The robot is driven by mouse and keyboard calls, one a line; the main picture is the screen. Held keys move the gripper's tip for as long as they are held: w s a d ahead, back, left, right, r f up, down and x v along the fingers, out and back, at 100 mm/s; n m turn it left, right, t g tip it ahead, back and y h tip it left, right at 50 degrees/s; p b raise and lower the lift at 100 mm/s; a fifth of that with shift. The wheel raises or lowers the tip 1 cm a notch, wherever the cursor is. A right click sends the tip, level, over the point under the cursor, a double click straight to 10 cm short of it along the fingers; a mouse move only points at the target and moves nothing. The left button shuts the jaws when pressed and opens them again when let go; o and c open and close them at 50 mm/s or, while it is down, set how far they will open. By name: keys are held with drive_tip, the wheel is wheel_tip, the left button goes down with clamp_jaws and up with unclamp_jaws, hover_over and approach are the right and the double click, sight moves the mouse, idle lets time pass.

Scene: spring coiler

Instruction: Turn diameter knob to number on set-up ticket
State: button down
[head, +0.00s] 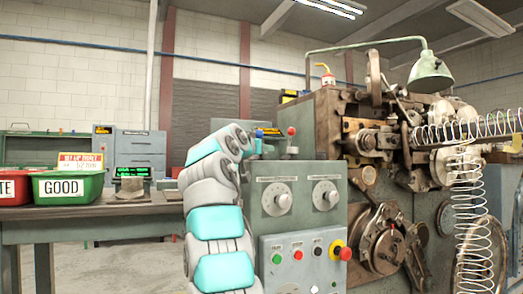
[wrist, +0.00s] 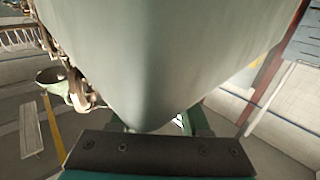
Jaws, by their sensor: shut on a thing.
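My gripper (head: 259,146) is at the panel's upper left edge, apart from both knobs and mostly hidden by my arm. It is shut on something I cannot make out. A big grey-green surface (wrist: 165,60) fills the wrist view.
Below the knobs are several push buttons and a red emergency stop (head: 345,253). A red-tipped lever (head: 291,131) stands above the panel. The coiler's metal head (head: 380,240) and loose springs (head: 468,210) are at right. A bench (head: 100,211) with bins is at left.

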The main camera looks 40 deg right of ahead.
drive_tip(key=shift+r+m+g+h+p, duration=0.3)
drive_tip(key=shift+m+g+h+p, duration=0.3)
drive_tip(key=shift+g+p, duration=0.5)
drive_tip(key=shift+w+f+m+p, duration=0.1)
drive_tip(key=shift+m+p, duration=0.2)
drive_tip(key=shift+p, duration=0.25)
drive_tip(key=m+g+p, duration=0.2)
drive_tip(key=g+p, duration=0.1)
drive_tip(key=p, duration=0.2)
drive_tip(key=m+g+h+p, duration=0.1)
drive_tip(key=m+g+p, duration=0.1)
drive_tip(key=p, duration=0.3)
drive_tip(key=shift+g, duration=0.9)
drive_tip(key=shift+f+m+g+p, duration=0.1)
drive_tip(key=shift+m+g+p, duration=0.4)
drive_tip(key=shift+p, duration=0.45)
drive_tip(key=shift+f+g+p, duration=0.25)
drive_tip(key=shift+g+p, duration=0.35)
drive_tip(key=shift+f+m, duration=0.1)
drive_tip(key=shift+m, duration=0.2)
drive_tip(key=shift+c, duration=1.8)
unclamp_jaws()
drive_tip(key=shift+s, duration=0.2)
